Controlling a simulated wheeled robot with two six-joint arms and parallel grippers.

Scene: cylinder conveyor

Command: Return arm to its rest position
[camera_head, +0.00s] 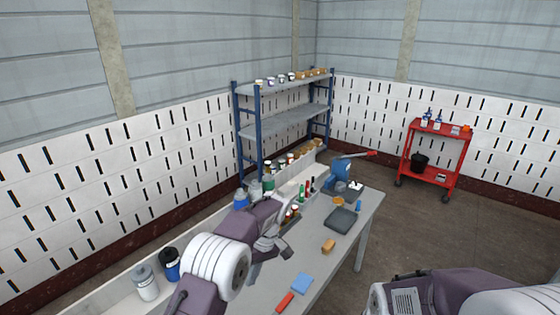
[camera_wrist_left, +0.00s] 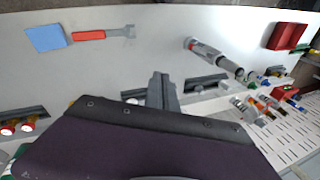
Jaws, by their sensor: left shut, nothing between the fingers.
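My left arm comes in from the lower left in the head view, with its purple and white links over the workbench (camera_head: 345,255). My left gripper (camera_head: 268,247) hangs above the bench, near its back row of containers. In the left wrist view the two grey fingers of my left gripper (camera_wrist_left: 162,90) are together, with nothing between them. Part of my right arm shows at the lower right of the head view; its gripper is out of frame.
On the bench are a blue flat piece (camera_head: 302,283), a red-handled tool (camera_head: 285,301), an orange block (camera_head: 328,246), a dark pad (camera_head: 341,220) and a blue press (camera_head: 341,176). A shelf rack (camera_head: 285,122) stands behind. A red cart (camera_head: 436,157) stands at right, across open floor.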

